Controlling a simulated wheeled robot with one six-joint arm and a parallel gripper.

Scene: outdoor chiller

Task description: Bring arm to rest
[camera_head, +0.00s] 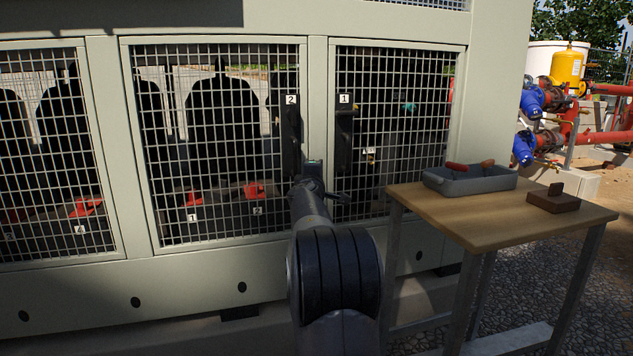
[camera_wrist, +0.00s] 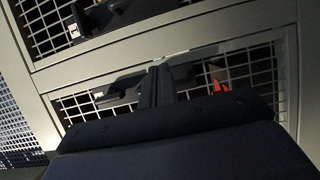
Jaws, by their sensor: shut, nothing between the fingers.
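My arm reaches forward from the bottom middle of the head view toward the chiller's mesh panels. My gripper (camera_head: 314,172) is at its far end, in front of the frame between two panels, small and dark against the black handles. In the wrist view my gripper (camera_wrist: 154,87) shows as dark narrow fingers beyond a large dark body. It is shut with nothing held. The handle marked 2 (camera_head: 291,130) is just above and left of the gripper, and the handle marked 1 (camera_head: 344,135) is to its right. Whether the gripper touches the panel cannot be told.
A wooden-topped table (camera_head: 470,215) stands close on the right, with a grey tray (camera_head: 470,183) and a brown block (camera_head: 553,200) on it. The chiller wall (camera_head: 200,268) fills the front. Blue and red pipework (camera_head: 545,110) is farther back right. Gravel lies under the table.

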